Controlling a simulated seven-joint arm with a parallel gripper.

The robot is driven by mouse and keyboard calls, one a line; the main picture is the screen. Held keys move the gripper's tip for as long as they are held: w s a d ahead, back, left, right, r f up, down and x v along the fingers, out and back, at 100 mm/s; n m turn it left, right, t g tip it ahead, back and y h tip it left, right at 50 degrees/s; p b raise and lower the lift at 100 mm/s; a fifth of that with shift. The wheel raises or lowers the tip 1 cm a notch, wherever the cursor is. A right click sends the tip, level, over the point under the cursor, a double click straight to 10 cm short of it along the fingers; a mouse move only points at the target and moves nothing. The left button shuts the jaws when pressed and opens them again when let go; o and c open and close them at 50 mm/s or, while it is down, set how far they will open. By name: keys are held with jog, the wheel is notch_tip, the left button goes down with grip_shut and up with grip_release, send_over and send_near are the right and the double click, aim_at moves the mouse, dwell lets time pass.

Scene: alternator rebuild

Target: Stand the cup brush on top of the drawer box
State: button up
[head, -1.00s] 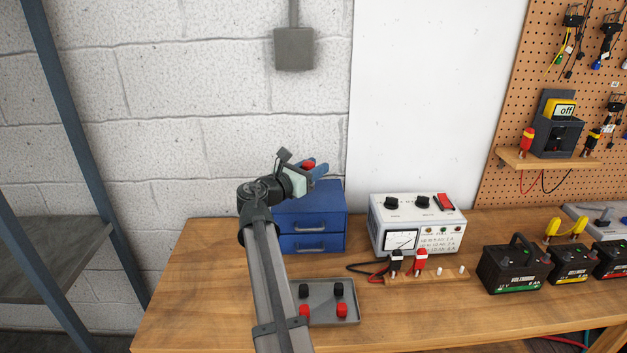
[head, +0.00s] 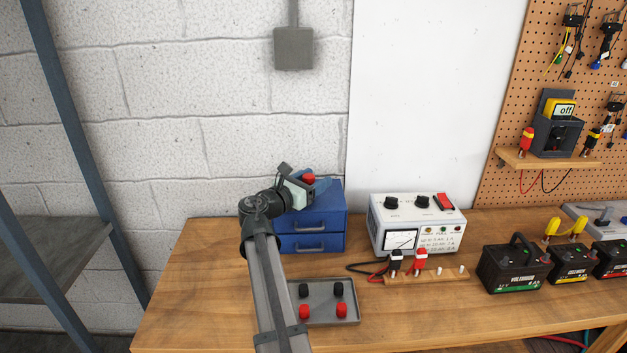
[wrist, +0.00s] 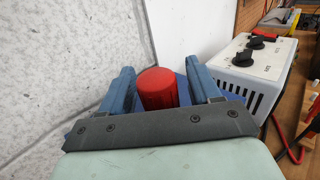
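The cup brush (head: 309,179) shows as a short red cylinder, upright in the wrist view (wrist: 157,89). The fingers also show in the wrist view (wrist: 160,85). The blue drawer box (head: 325,214) with two drawers stands at the back of the bench. My gripper is at its top, near the left and middle. The lower part of the brush is hidden by the gripper, so I cannot tell whether it touches the box top.
A white meter box (head: 417,222) stands right of the drawer box, with red and black leads before it. A grey tray (head: 350,316) with red and black caps lies in front. Batteries (head: 514,267) stand at the right. A wall is close behind.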

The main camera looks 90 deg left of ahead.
jog(key=shift+s+d+r, duration=0.1)
jog(key=shift+r, duration=0.05)
jog(key=v, duration=1.1)
jog(key=shift+s+d, duration=0.25)
dwell(0.3)
